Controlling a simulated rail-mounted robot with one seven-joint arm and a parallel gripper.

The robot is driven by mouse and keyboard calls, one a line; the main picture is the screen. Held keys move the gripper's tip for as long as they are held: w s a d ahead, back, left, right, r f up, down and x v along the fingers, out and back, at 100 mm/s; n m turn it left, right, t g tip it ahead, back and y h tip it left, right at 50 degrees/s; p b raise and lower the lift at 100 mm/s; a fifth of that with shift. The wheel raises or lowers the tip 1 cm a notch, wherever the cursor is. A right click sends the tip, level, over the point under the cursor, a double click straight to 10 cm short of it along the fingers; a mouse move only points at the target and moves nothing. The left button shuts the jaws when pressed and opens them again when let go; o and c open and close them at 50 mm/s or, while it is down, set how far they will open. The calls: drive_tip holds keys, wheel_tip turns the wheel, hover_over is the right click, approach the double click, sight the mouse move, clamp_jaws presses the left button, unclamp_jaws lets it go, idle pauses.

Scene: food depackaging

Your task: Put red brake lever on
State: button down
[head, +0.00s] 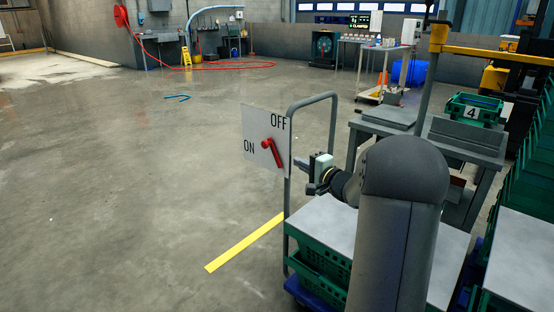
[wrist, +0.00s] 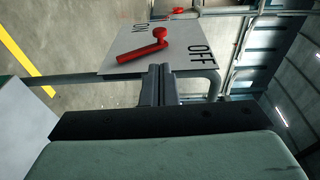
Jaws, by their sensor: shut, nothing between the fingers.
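The red brake lever (head: 273,154) is mounted on a white panel (head: 253,123) marked OFF at the upper right and ON at the lower left. In the wrist view the lever (wrist: 142,53) lies across the panel (wrist: 180,60), just beyond my fingertips. My gripper (head: 311,189) is right of and below the lever in the head view, apart from it. In the wrist view my gripper (wrist: 158,70) has its two dark fingers together, with nothing between them. The wrist view does not clearly show the gap to the panel.
A grey tubular frame (head: 290,112) stands beside the panel. Green crates (head: 304,247) are below my arm, with a grey workbench (head: 461,142) to the right. A yellow floor stripe (head: 244,243) runs in front. The floor left of the panel is mostly clear.

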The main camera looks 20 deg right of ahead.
idle(0.3)
drive_tip(key=b, duration=0.3)
approach(267, 144)
drive_tip(key=x, duration=0.5)
drive_tip(key=shift+w+f, duration=0.2)
drive_tip(key=shift+f, duration=0.2)
drive_tip(key=shift+w+a+r, duration=0.1)
drive_tip(key=shift+w+a, duration=0.05)
drive_tip(key=shift+w, duration=0.5)
drive_tip(key=shift+r+p, duration=0.2)
drive_tip(key=shift+p, duration=0.4)
